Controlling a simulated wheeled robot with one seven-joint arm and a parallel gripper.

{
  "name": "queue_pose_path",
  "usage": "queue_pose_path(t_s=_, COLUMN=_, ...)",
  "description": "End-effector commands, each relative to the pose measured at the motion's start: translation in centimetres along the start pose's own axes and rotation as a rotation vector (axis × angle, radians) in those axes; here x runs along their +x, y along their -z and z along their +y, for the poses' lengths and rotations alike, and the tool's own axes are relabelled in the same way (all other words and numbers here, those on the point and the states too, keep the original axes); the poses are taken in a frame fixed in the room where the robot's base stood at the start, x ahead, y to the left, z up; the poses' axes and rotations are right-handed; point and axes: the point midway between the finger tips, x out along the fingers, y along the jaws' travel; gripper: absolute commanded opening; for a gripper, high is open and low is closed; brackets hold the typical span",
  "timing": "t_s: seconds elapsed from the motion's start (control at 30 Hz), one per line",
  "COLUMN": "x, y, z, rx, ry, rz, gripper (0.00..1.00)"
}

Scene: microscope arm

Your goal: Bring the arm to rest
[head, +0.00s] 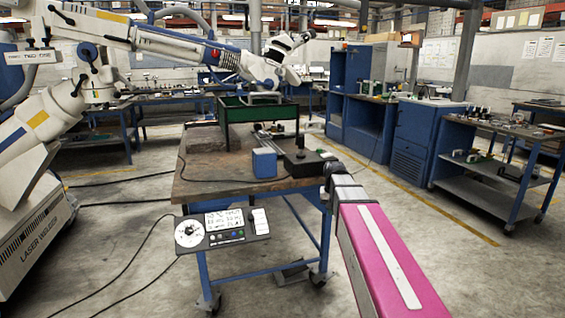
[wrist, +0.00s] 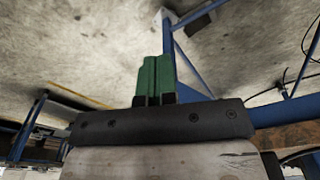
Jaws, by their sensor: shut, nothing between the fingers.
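A large white jointed arm (head: 150,40) reaches from its white base marked "LASER WELDER" (head: 35,235) at the left across to the table. Its end head (head: 268,70) is over a green tray (head: 250,112) on the table, and I cannot tell whether it touches the tray. In the head view my pink arm link ends at a dark joint by the table's front right corner; the fingers are not clear there.
The worktable (head: 215,170) carries a blue box (head: 264,163) and a black device with a knob (head: 306,163). A control panel (head: 222,229) hangs at its front edge. Cables lie on the floor at left. A shelf cart (head: 490,170) stands right; floor between is clear.

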Motion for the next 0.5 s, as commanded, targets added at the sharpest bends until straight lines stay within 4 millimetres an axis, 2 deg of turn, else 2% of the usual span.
queue_pose_path(t_s=0.03, x=1.9, y=-2.3, z=0.1, rx=-0.008, ry=0.000, rz=-0.012, gripper=0.00)
queue_pose_path(t_s=0.2, x=6.9, y=-7.4, z=0.5, rx=-0.038, ry=0.003, rz=-0.031, gripper=0.00)
queue_pose_path(t_s=0.4, x=11.8, y=-13.7, z=0.9, rx=-0.071, ry=0.007, rz=-0.054, gripper=0.00)
queue_pose_path(t_s=0.5, x=13.6, y=-16.4, z=1.1, rx=-0.086, ry=0.009, rz=-0.063, gripper=0.00)
